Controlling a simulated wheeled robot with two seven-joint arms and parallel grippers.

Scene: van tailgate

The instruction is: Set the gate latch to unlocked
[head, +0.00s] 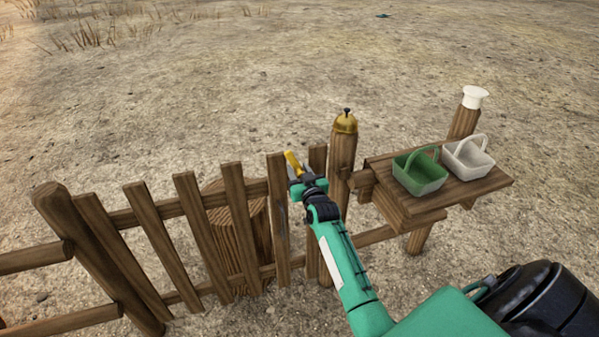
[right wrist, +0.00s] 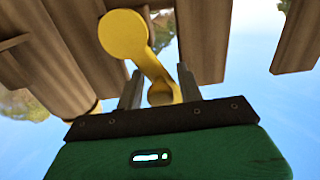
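The gate latch (head: 293,161) is a yellow lever on the wooden gate, by the pickets left of the bell post. In the head view it leans up and to the left. The right wrist view shows its round yellow hub (right wrist: 123,34) and an arm running down to a rounded end. My right gripper (head: 297,174) is at the latch, with its fingers (right wrist: 159,88) on both sides of that end, seemingly closed on it. The gripper hides part of the latch in the head view. My left gripper is not in view.
The picket fence (head: 140,212) runs left, with a wooden barrel or stump (head: 237,235) behind it. A brass bell (head: 346,122) tops the post to the right. A shelf (head: 489,188) holds a green basket (head: 420,178) and a white basket (head: 469,158). Open ground lies beyond.

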